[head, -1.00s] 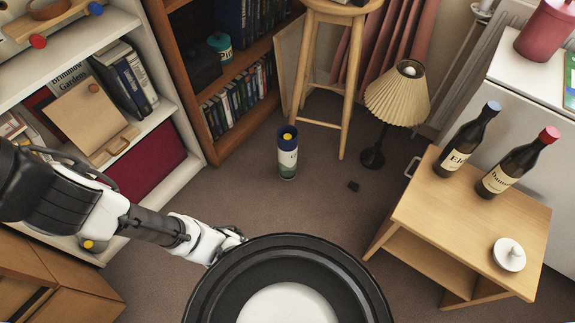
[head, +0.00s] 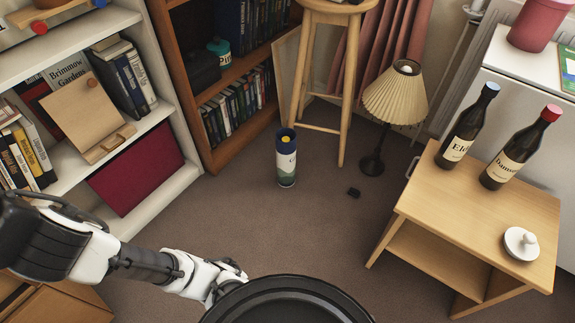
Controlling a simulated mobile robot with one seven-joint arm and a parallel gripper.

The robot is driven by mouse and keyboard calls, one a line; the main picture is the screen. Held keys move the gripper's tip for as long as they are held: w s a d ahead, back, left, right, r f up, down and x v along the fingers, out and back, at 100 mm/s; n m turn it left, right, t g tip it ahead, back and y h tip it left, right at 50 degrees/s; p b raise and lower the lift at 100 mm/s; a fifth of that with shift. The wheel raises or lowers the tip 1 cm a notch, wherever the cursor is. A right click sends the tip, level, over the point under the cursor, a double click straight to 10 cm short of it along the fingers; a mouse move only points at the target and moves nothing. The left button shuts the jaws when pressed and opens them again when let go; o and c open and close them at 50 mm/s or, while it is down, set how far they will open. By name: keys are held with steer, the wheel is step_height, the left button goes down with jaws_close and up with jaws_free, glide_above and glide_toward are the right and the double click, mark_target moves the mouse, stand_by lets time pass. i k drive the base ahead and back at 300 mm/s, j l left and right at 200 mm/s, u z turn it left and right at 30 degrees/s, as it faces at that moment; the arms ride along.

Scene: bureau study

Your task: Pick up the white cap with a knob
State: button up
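The white cap with a knob (head: 521,243) lies on the light wooden side table (head: 480,213), near its front right corner. It is round and flat with a small knob on top. My arm reaches in from the left, far from the cap. My gripper (head: 232,279) is at the arm's end, low in the picture beside the black round part of my own body. Its fingers are too small and partly hidden to tell whether they are open or shut.
Two dark bottles, one blue-capped (head: 469,128) and one red-capped (head: 522,147), stand on the side table's back half. Carpet between is clear.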

mark_target(522, 246)
steer(key=z, duration=1.65)
steer(key=u, duration=1.65)
steer(key=z, duration=1.5)
steer(key=l+z, duration=0.1)
steer(key=i, duration=0.05)
